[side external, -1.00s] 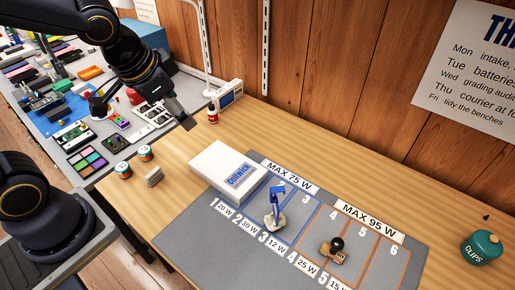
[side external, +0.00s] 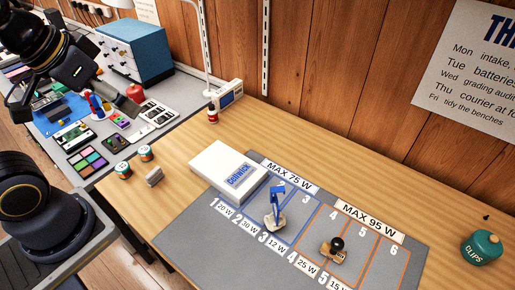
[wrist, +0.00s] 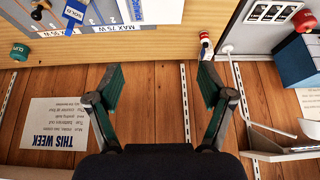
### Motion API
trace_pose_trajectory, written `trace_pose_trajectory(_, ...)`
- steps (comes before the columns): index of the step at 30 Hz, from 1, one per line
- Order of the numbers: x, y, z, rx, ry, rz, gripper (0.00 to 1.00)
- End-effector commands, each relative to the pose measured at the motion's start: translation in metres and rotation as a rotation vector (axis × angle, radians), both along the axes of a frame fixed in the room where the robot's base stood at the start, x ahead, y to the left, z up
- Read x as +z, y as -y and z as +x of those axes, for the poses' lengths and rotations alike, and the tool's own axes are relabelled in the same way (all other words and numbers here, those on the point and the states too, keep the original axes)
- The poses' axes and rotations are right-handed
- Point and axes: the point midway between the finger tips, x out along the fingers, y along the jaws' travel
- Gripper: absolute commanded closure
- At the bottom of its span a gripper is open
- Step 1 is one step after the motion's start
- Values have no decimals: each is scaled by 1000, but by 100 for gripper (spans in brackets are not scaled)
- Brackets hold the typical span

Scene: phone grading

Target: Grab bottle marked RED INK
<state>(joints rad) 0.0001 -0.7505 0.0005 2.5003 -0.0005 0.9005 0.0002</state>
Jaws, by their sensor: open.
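A small red and white bottle (side external: 213,115) stands near the back edge of the wooden bench, in front of a white device with a screen. It also appears in the wrist view (wrist: 205,40), just beyond the right fingertip. Its label is too small to read, so I cannot confirm RED INK. My gripper (wrist: 160,78) is open and empty, with its fingers spread wide. In the side view it is over the grey bench at the left, apart from the bottle.
Two small tins (side external: 123,169) stand at the left. A blue drawer cabinet (side external: 140,52) stands behind. A green CLIPS tin (side external: 481,247) sits at the right.

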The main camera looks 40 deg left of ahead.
Motion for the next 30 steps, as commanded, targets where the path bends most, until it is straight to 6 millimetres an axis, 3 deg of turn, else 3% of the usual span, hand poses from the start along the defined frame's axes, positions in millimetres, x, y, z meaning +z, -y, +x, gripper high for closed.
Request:
trace_pose_trajectory(12, 0, 0, 0, -1, 0, 0, 21)
trace_pose_trajectory(18, 0, 0, 0, 0, 0, 1, 40)
trace_pose_trajectory(26, 0, 0, 0, 3, -1, -1, 40)
trace_pose_trajectory(30, 7, 14, -1, 34, -10, -87, 40)
